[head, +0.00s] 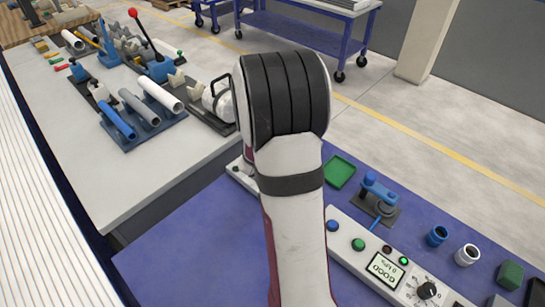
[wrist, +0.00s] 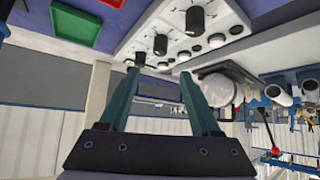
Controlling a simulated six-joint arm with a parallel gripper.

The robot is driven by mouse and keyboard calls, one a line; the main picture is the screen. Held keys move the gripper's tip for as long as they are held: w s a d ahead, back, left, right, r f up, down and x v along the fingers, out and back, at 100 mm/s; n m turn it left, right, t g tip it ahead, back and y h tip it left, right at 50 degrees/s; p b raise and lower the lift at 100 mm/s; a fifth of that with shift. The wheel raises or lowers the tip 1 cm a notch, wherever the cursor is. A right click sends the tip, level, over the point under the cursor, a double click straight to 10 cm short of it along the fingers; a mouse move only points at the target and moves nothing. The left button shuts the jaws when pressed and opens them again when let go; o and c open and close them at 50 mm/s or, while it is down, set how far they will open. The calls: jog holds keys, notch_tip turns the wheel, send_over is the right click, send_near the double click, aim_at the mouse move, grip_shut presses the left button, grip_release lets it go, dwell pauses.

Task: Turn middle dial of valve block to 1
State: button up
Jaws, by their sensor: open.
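The valve block (wrist: 175,62) is a white panel with a row of black dials in the wrist view. The middle dial (wrist: 160,44) stands between a nearer dial (wrist: 140,59) and a farther dial (wrist: 194,18). My gripper (wrist: 160,74) is open and empty, its two teal fingers reaching toward the panel. The left fingertip appears close to the nearest dial; I cannot tell whether it touches. The dial markings are too small to read. In the head view my arm hides the gripper and most of the block.
A green tray (head: 340,171) lies on the blue table beside a blue clamp-like fixture (head: 377,193). A white control box (head: 360,247) with buttons, a display and a knob stands right of my arm. Pipes in a rack (head: 143,117) stand on the pale bench at left.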

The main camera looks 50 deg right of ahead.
jog(key=v, duration=0.3)
jog(key=shift+s+a+r, duration=0.15)
jog(key=shift+a+r, duration=0.05)
jog(key=shift+r, duration=0.05)
